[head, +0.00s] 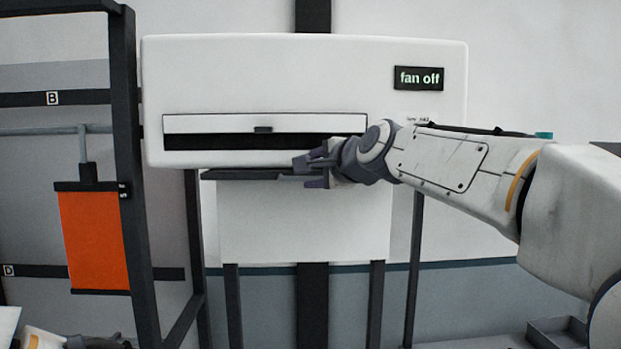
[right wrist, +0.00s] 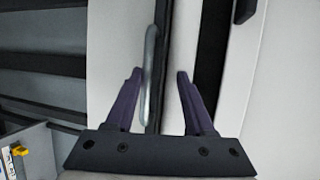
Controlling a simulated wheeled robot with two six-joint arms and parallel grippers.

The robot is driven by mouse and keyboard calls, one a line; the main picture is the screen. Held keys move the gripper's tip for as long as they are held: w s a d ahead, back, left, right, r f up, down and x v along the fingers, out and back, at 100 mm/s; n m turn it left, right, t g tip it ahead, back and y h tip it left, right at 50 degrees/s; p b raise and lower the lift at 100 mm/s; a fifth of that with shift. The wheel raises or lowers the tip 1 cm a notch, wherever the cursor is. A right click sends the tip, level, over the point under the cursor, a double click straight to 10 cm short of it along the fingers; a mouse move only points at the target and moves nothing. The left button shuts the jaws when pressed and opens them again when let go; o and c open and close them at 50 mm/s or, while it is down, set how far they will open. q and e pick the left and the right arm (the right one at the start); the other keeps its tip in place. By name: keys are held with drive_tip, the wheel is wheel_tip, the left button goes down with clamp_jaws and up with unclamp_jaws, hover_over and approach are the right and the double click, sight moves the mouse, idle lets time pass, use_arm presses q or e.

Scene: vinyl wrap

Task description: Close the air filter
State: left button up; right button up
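The white wall unit (head: 300,70) has a white flap (head: 220,124) with a small dark handle (head: 263,129). A black slot (head: 240,142) lies open below the flap. A dark ledge (head: 250,175) runs under the unit, above a white panel (head: 300,220). I cannot tell which part is the air filter. My right gripper (head: 312,170) is at the unit's lower edge, fingers apart. In the right wrist view the open fingers (right wrist: 157,75) straddle a grey metal bar (right wrist: 150,75) and a dark edge; contact is unclear. My left gripper (head: 95,342) is partly cut off at bottom left.
The unit's display (head: 418,78) reads "fan off". A dark rack post (head: 130,170) stands at left, beside a hanging orange sheet (head: 93,240). A grey tray (head: 560,333) sits at lower right. The wall right of the unit is clear.

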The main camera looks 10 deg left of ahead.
drive_tip(key=shift+s+d+r, duration=0.1)
drive_tip(key=shift+s+r, duration=0.05)
drive_tip(key=shift+r, duration=0.4)
drive_tip(key=f+b+v, duration=0.1)
drive_tip(key=b+v, duration=0.3)
drive_tip(key=v, duration=0.6)
drive_tip(key=shift+b, duration=0.35)
drive_tip(key=s+f+n+g+h+b, duration=0.25)
drive_tip(key=s+f+n, duration=0.2)
drive_tip(key=f, duration=1.05)
drive_tip(key=s+f+n+g+h+b, duration=0.15)
drive_tip(key=s+f+n+g, duration=0.35)
drive_tip(key=f, duration=1)
drive_tip(key=s+d+f+n+g+h+b, duration=0.2)
drive_tip(key=s+d+f+n, duration=0.2)
drive_tip(key=s+f, duration=0.6)
drive_tip(key=s+d+f+n+g+h+b, duration=0.2)
drive_tip(key=s+d+f+n, duration=0.3)
drive_tip(key=s+f, duration=0.4)
wheel_tip(320, 180, down, 5)
drive_tip(key=shift+s+d+f+g, duration=0.1)
drive_tip(key=shift+s+d+g, duration=0.3)
drive_tip(key=shift+d+g, duration=0.15)
